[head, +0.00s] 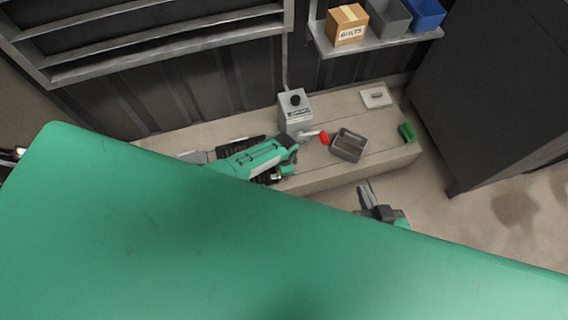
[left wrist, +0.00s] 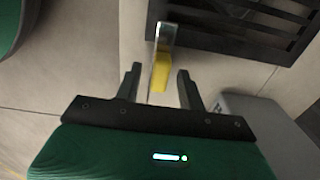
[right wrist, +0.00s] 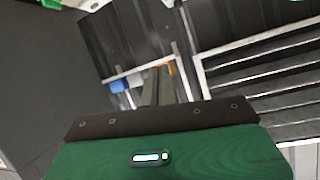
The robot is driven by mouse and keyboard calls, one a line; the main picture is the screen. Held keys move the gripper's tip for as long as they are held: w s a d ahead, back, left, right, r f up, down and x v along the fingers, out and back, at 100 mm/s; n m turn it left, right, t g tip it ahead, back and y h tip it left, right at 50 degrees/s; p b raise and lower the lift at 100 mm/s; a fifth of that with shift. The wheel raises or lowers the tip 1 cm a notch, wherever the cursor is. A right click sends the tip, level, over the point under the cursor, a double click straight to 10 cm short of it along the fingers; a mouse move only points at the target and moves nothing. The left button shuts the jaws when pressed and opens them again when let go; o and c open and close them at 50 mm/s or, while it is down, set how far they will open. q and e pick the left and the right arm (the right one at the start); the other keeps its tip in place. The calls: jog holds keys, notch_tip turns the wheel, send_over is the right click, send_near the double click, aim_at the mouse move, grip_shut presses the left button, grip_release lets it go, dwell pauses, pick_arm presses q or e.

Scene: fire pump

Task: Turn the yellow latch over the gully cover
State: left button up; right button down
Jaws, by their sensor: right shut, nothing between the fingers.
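The yellow latch (left wrist: 160,74) shows in the left wrist view, with a pale metal part at its far end beside the dark slatted gully cover (left wrist: 245,22). My left gripper (left wrist: 159,71) is open, and the latch appears in the gap between its fingertips, with bare space on both sides. I cannot tell how deep the latch sits between them.
On the ledge (head: 350,96) stand a grey box (head: 295,109) with a black knob, a red-handled lever (head: 324,138), a grey tray (head: 350,145), a white plate (head: 376,97) and a green item (head: 407,132). A dark cabinet (head: 485,90) stands at right.

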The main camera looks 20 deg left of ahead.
pick_arm(q)
jog(key=shift+r+p, duration=0.8)
jog(key=shift+r, duration=0.65)
notch_tip(320, 180, up, 11)
jog(key=p, duration=0.4)
jog(key=shift+f, duration=0.15)
pick_arm(e)
jog(key=s+d+r+g+h, duration=0.1)
jog(key=s+d+g+h, duration=0.3)
jog(key=d, duration=0.7)
jog(key=shift+s+d+r+m+g+h, duration=0.3)
jog(key=shift+s+g, duration=0.75)
jog(key=shift+g, duration=1.05)
jog(key=shift+a+f, duration=0.1)
jog(key=shift+f, duration=0.05)
